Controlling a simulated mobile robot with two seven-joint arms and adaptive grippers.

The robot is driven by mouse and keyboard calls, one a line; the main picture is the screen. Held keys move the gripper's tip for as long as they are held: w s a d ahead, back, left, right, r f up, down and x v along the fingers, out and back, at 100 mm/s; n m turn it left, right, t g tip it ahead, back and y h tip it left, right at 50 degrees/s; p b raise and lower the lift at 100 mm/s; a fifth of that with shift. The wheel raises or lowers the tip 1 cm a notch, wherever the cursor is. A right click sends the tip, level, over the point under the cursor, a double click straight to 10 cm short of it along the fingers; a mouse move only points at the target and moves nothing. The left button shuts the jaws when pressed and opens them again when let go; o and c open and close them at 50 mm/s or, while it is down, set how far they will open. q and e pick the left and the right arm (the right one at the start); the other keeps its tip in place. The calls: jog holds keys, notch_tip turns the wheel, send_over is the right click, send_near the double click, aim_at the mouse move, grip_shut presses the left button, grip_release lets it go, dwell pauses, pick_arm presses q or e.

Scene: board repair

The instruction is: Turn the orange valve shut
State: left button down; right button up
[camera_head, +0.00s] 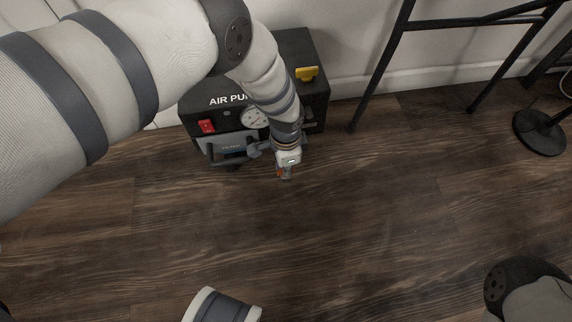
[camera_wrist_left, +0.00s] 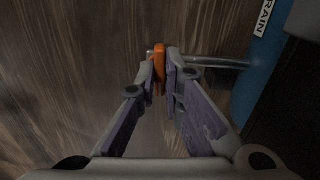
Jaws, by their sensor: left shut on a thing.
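The orange valve (camera_wrist_left: 159,62) shows in the left wrist view as a thin orange handle on a metal pipe (camera_wrist_left: 215,62) that runs to the right. My left gripper (camera_wrist_left: 163,68) has its two fingertips on either side of the orange handle and is shut on it. In the head view my left gripper (camera_head: 286,172) is low at the front of the black air pump (camera_head: 300,55), and only a bit of orange (camera_head: 280,173) shows by the fingertips. The fingers hide part of the handle. My right gripper is not in view.
The pump has a red switch (camera_head: 207,126), a round gauge (camera_head: 254,117) and a yellow part (camera_head: 307,73). In the wrist view a blue tank (camera_wrist_left: 262,75) marked "RAIN" is at right. A black metal stand (camera_head: 383,62) is right of the pump. The wooden floor (camera_head: 370,220) in front is clear.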

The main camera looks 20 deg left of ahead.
pick_arm(q)
jog(key=shift+m, duration=0.5)
jog(key=c, duration=1.7)
grip_release()
notch_tip(320, 180, up, 12)
